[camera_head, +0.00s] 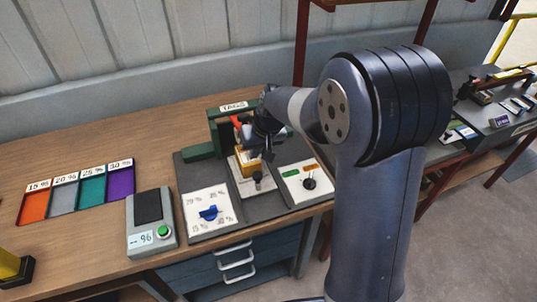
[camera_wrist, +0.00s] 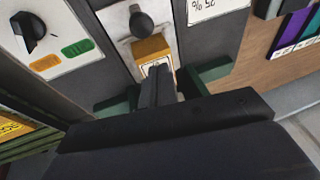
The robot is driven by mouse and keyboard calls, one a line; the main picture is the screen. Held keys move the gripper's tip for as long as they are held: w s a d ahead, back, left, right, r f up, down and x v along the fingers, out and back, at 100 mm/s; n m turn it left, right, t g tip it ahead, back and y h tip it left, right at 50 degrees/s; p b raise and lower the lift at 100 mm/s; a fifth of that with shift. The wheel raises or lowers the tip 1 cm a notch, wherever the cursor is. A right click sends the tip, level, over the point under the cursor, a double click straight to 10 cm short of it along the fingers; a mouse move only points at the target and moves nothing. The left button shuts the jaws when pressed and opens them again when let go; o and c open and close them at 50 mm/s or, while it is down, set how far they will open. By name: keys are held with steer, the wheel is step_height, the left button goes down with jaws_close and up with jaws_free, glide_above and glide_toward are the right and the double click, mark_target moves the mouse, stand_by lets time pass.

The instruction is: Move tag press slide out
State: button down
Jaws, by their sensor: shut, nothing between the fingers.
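The green tag press (camera_head: 198,152) with a TAGS sign stands at the back of a grey panel. Its yellow slide (camera_head: 247,168) sits on a pale plate, with a dark round knob (camera_head: 258,182) at the front. In the wrist view the slide (camera_wrist: 152,46) and knob (camera_wrist: 142,24) lie just past my fingertips, and a white tag-like piece with a dark mark shows in the slide. My gripper (camera_wrist: 159,72) is shut and empty, with its tips over or against that white piece; contact is unclear. My gripper (camera_head: 262,148) partly hides the press in the head view.
A white dial plate with a blue knob (camera_head: 209,212) is left of the slide. A plate with a black knob (camera_head: 309,183) and green and orange labels is right. A scale (camera_head: 150,222) and coloured percent trays (camera_head: 91,190) stand farther left. Bare wood lies behind them.

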steer(key=shift+s+f+b, duration=0.2)
steer(key=shift+f+b, duration=2.15)
steer(key=shift+f, duration=1.15)
steer(key=shift+s+d+r+b, duration=0.1)
steer(key=shift+s+d+b, duration=0.3)
steer(key=shift+s, duration=1.3)
steer(key=shift+s+d+f+b, duration=0.15)
steer(key=shift+s+d, duration=0.45)
steer(key=shift+s, duration=1.05)
steer(key=shift+s+d+r+b, duration=0.2)
steer(key=shift+s+d, duration=0.3)
steer(key=shift+s, duration=1.55)
steer(key=shift+s+d, duration=0.1)
steer(key=shift+w+r+p, duration=0.3)
steer(key=shift+w+r, duration=0.15)
steer(key=shift+w, duration=0.1)
step_height(320, 180, up, 7)
steer(key=p, duration=0.5)
